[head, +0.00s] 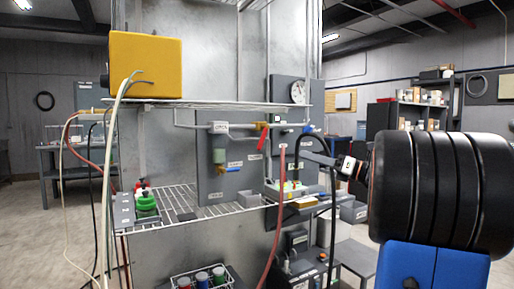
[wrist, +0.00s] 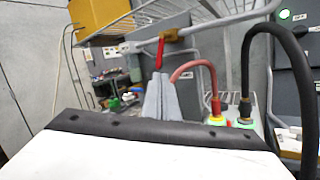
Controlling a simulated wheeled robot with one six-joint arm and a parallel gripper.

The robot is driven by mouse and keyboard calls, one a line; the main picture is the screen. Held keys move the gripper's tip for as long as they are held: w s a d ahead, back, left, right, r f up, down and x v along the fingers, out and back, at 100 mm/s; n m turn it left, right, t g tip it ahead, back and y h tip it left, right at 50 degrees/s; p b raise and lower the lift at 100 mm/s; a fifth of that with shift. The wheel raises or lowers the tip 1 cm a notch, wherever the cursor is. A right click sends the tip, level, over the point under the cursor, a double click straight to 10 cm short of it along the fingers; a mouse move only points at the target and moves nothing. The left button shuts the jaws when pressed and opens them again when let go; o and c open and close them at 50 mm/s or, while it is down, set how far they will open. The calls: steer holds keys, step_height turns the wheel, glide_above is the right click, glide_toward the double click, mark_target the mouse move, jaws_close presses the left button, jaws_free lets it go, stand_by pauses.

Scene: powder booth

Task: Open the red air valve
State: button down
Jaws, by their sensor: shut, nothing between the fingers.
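The red air valve handle (head: 263,138) hangs down and slightly tilted from a brass valve body on the grey pipe in the head view. In the wrist view the red handle (wrist: 160,52) hangs below the brass body (wrist: 178,35), just above my fingertips in the picture. My gripper (wrist: 160,77) has its grey fingers together with nothing between them. The handle's lower end lies close to or behind the fingertips; I cannot tell whether they touch.
A wire shelf (head: 180,219) holds green and red-topped containers (head: 145,201). A yellow box (head: 146,65) sits above. A red hose (head: 277,205) and a black hose (wrist: 246,70) run close by. A round gauge (head: 298,91) is at upper right.

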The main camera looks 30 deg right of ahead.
steer(key=x, duration=1.4)
stand_by(0.4)
